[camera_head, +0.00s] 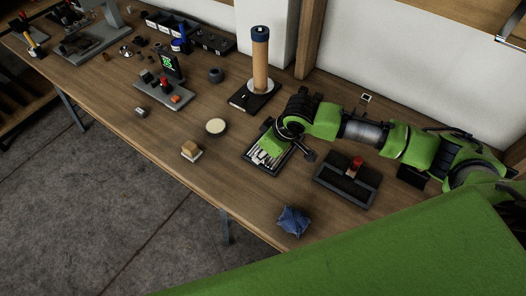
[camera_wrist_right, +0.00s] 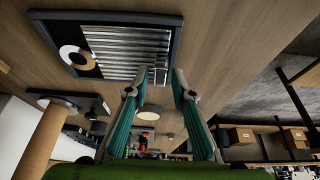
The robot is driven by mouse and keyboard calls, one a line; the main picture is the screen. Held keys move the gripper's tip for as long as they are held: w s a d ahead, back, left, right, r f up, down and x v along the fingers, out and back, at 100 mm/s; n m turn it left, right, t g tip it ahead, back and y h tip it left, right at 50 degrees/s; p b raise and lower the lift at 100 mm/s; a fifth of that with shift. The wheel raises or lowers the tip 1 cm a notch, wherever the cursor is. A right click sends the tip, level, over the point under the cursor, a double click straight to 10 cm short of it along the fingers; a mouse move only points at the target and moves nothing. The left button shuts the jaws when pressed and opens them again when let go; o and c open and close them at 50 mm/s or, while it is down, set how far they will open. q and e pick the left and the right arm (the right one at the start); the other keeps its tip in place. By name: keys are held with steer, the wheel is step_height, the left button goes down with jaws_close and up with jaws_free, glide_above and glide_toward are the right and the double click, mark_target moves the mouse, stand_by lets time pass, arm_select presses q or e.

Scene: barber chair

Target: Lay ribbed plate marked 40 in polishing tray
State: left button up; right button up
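A dark-framed tray (camera_head: 268,170) on the bench holds several ribbed silver strips (camera_head: 262,154). The wrist view shows the same framed tray (camera_wrist_right: 176,38) close up, with the strips (camera_wrist_right: 120,48) and a round white disc with an orange-brown centre (camera_wrist_right: 76,57) at one end. My right gripper (camera_wrist_right: 158,72) has its two fingers apart, with the tips near the end of the strips. A small silver piece shows between the tips, with gaps seeming to remain beside it. In the head view my right arm partly covers this tray. No marking 40 is readable. My left gripper is out of view.
A dark tray (camera_head: 341,195) with a red-knobbed block (camera_head: 355,164) stands right of the strips. A blue cloth (camera_head: 293,221) lies near the front edge. A tan post (camera_head: 260,62) rises behind. A round pale-topped tin (camera_head: 215,126) and a small block (camera_head: 190,150) stand left.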

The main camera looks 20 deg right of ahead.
steer(key=v, duration=1.2)
steer(key=shift+a, duration=0.1)
stand_by(0.6)
